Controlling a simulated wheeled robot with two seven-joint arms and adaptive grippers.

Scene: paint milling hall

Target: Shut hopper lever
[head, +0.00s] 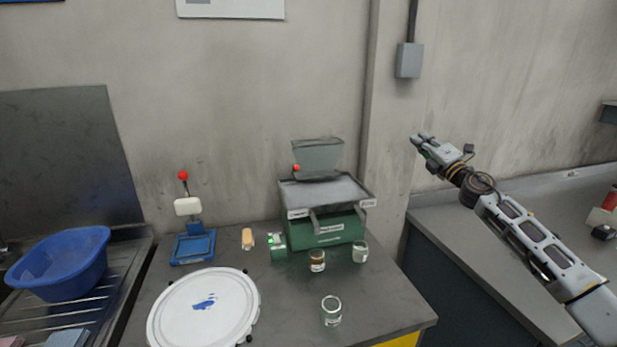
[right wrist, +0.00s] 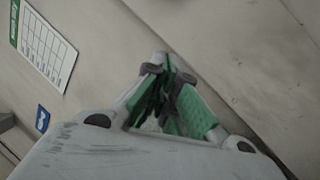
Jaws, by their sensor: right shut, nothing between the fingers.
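The green mill (head: 328,228) stands at the back of the table in the head view, with a grey hopper (head: 320,157) on top. A red ball knob (head: 296,168) at the hopper's left side looks like the end of its lever; the lever's arm is too small to make out. My right gripper (head: 416,139) is up in the air to the right of the hopper, well apart from it, pointing left. Its fingers (right wrist: 165,95) are together and empty in the right wrist view, facing the wall. My left gripper is not in view.
A blue hand press (head: 192,247) with another red knob stands left of the mill. Glass jars (head: 331,311) and a round white plate (head: 176,312) are in front. A blue basin (head: 60,263) is at the left. A grey wall box (head: 409,60) hangs above my right gripper.

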